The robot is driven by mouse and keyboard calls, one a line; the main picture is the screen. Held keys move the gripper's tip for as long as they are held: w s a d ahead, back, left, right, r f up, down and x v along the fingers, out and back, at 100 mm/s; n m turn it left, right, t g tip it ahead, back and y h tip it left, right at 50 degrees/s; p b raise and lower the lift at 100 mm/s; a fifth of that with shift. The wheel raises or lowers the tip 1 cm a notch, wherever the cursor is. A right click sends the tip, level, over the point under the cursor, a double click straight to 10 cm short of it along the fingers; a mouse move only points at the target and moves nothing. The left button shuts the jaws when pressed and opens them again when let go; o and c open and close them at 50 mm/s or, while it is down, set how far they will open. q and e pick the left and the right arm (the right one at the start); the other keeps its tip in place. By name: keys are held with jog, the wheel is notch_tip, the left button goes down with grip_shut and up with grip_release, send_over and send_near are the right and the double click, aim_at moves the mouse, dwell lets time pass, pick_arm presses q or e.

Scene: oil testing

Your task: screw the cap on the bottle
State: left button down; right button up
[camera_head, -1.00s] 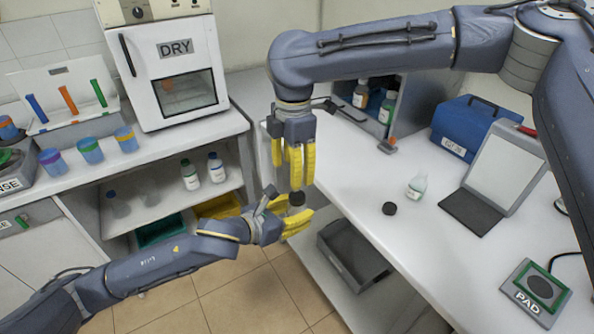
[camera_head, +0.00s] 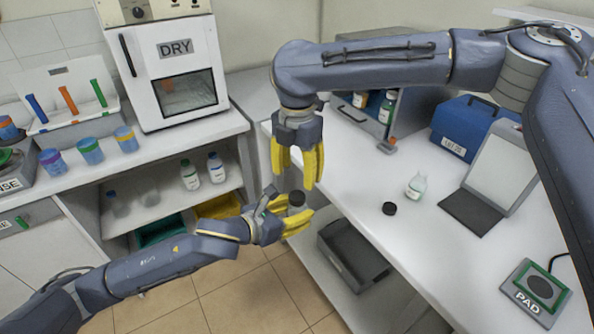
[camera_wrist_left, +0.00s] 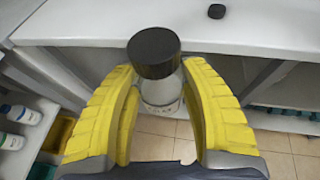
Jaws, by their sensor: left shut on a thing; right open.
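My left gripper (camera_head: 298,219) is shut on a clear bottle (camera_wrist_left: 160,94), which stands between its yellow fingers. A black cap (camera_wrist_left: 154,52) sits on top of the bottle's mouth; it also shows in the head view (camera_head: 297,198). How tightly the cap is seated cannot be told. My right gripper (camera_head: 296,172) is open, points down just above the capped bottle, and holds nothing. In the head view, the left fingers hide most of the bottle.
A second clear bottle (camera_head: 416,186) and a loose black cap (camera_head: 389,208) are on the white table (camera_head: 440,250) to the right. A grey bin (camera_head: 352,256) is on the lower shelf. A blue case (camera_head: 466,124) and a pad device (camera_head: 538,287) also occupy the table.

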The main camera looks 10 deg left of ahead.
aim_at(297, 195)
jog(key=shift+f, duration=3.9)
grip_shut()
jog(key=m, duration=0.8)
jog(key=shift+m, duration=0.3)
jog(key=shift+c, duration=0.5)
grip_release()
